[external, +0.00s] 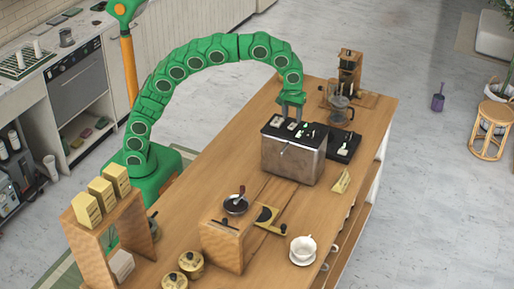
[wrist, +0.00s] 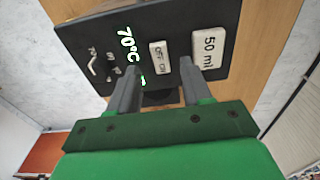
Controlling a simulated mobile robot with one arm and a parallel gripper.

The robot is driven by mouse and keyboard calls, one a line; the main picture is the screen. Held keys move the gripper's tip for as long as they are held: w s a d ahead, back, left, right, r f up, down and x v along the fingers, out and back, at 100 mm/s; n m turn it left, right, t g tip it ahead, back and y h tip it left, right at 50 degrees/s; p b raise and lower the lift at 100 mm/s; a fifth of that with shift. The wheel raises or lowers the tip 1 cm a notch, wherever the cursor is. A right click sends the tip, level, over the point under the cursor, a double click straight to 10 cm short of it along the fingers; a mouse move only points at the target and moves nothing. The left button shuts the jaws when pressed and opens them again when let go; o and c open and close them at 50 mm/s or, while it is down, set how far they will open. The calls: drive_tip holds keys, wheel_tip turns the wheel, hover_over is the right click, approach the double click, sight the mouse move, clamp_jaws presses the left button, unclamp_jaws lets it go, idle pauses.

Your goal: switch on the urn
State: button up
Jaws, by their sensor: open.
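The urn appears to be the metal box (external: 291,161) with a black top on the wooden counter. The wrist view shows a black control panel (wrist: 85,50) with a 70°C readout (wrist: 127,45), a white OFF/ON rocker switch (wrist: 160,54) and a white 50 ml button (wrist: 207,47). My gripper (external: 291,104) is just above the black top. In the wrist view, its open, empty fingers (wrist: 158,72) lie on either side of the switch's column, with their tips near its lower end. I cannot tell whether they touch the panel or which way the rocker is pressed.
A black tray (external: 351,139) sits right beside the box. A glass jug (external: 340,112) and a wooden grinder (external: 349,65) stand behind. A yellow wedge (external: 341,181) and a white cup (external: 303,248) are nearer the front. The counter (external: 222,165) left of the box is clear.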

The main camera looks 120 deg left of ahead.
sight(290, 127)
wheel_tip(290, 127, up, 4)
drive_tip(key=shift+d+r, duration=0.1)
drive_tip(key=shift+r, duration=0.05)
drive_tip(key=shift+d, duration=0.1)
drive_tip(key=shift+s+d, duration=0.25)
drive_tip(key=s+d+f+m, duration=0.2)
drive_tip(key=s+d+m, duration=0.7)
drive_tip(key=s+d, duration=0.85)
drive_tip(key=s+d+f+m, duration=0.2)
drive_tip(key=s+f+m, duration=0.1)
drive_tip(key=s, duration=0.5)
drive_tip(key=s+d+f+m+g, duration=0.1)
drive_tip(key=s+d+f+m, duration=0.2)
drive_tip(key=s, duration=0.5)
drive_tip(key=s+d+f+m, duration=0.2)
drive_tip(key=s+f+m, duration=0.1)
drive_tip(key=s, duration=0.5)
drive_tip(key=shift+s+d+f+g+h, duration=0.2)
drive_tip(key=shift+s+d+g+h, duration=0.15)
drive_tip(key=shift+g+h, duration=0.05)
